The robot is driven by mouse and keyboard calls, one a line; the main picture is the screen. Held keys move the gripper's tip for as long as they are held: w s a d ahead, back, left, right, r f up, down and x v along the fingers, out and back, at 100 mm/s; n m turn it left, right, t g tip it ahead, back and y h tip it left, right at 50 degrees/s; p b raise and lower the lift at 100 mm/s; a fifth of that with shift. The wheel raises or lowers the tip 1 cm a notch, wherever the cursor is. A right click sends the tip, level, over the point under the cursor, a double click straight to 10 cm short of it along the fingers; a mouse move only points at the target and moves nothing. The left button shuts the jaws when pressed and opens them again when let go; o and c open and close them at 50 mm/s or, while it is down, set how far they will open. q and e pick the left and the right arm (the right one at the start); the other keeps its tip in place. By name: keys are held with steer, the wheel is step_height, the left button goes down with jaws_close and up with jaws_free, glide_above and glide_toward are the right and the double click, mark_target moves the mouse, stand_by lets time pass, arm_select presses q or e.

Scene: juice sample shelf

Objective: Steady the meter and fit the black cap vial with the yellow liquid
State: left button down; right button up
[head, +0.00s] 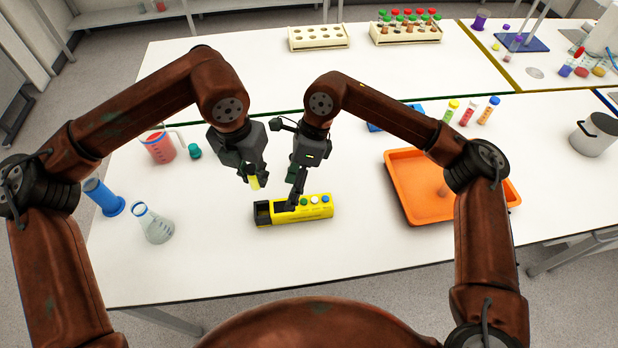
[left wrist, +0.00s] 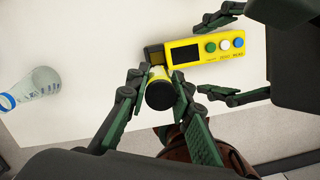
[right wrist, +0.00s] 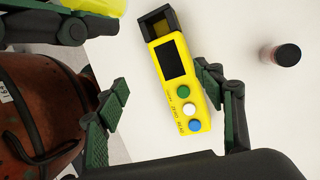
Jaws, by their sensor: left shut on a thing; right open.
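The black cap vial with yellow liquid (head: 254,183) is between the fingers of my left gripper (head: 252,176), which is shut on it, above the table. In the left wrist view its black cap (left wrist: 160,95) faces the camera, beside the meter's slot end. The yellow meter (head: 322,208) lies on the table with its dark open slot (right wrist: 156,27) at one end, a dark screen and three buttons. The slot looks empty. My right gripper (right wrist: 162,98) is open over the button end, one finger close beside the meter, the other apart from it.
A dark-capped reddish vial (right wrist: 281,55) stands near the meter. An orange tray (head: 403,192) lies to the right. A flask (head: 152,225), a blue cylinder (head: 103,197) and a red beaker (head: 158,148) stand to the left. Table in front of the meter is clear.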

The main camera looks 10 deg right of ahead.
mark_target(309, 203)
steer(key=d+r+h, duration=0.1)
steer(key=d+n+t+h, duration=0.1)
steer(key=d+r+h, duration=0.1)
steer(key=shift+s+d+r+t, duration=0.15)
steer(key=shift+d+r+t, duration=0.15)
steer(key=shift+d+t, duration=0.1)
steer(key=shift+n+h, duration=0.3)
steer(key=shift+h, duration=0.1)
steer(key=f, duration=1.1)
steer(key=shift+d+f, duration=0.2)
steer(key=shift+d, duration=0.1)
steer(key=c, duration=1.6)
arm_select(q)
steer(key=shift+f, duration=5.25)
